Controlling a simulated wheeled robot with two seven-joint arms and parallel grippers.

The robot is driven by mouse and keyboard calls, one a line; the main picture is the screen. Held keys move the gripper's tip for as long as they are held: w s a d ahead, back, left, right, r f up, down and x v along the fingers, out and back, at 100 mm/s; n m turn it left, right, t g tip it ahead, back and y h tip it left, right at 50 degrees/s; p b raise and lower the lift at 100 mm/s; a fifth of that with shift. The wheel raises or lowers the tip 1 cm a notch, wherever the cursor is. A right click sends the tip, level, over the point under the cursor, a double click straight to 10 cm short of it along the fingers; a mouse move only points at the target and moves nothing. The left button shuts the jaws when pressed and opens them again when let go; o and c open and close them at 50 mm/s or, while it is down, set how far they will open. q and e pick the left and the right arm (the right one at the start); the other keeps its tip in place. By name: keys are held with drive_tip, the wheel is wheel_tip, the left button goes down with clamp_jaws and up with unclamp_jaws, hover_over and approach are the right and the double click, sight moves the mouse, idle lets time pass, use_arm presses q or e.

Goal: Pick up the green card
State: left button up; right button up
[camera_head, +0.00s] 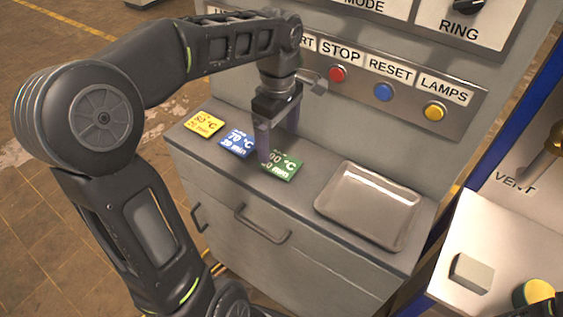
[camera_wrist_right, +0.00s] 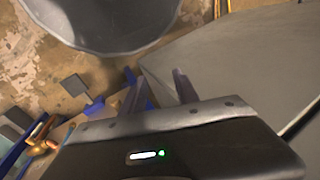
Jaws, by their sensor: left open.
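The green card (camera_head: 283,168), marked 90 °C, lies flat on the grey cabinet top in the head view. Its upper left part is partly hidden by my left gripper. My left gripper (camera_head: 277,138) points down over the card's far left edge, with its fingers apart and nothing between them. I cannot tell how high the fingertips are above the card. In the right wrist view my right gripper (camera_wrist_right: 158,86) has its two fingers apart, with nothing seen between them.
A blue card (camera_head: 238,143) and a yellow card (camera_head: 204,124) lie left of the green one. A metal tray (camera_head: 370,204) lies to the right. A panel with red (camera_head: 338,74), blue (camera_head: 384,92) and yellow (camera_head: 435,111) buttons rises behind. A white surface (camera_head: 500,225) stands at right.

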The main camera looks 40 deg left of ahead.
sight(280, 163)
use_arm(q)
drive_tip(key=shift+f, duration=1.05)
drive_tip(key=shift+w+d+f+p, duration=0.1)
drive_tip(key=shift+f+p, duration=0.2)
drive_tip(key=shift+f, duration=1)
drive_tip(key=shift+d+f+p, duration=0.1)
drive_tip(key=shift+f+p, duration=0.15)
drive_tip(key=shift+f, duration=1.05)
drive_tip(key=shift+c, duration=0.2)
drive_tip(key=c, duration=1.4)
wheel_tip(280, 163, up, 10)
drive_tip(key=shift+b, duration=0.35)
drive_tip(key=shift+a, duration=0.1)
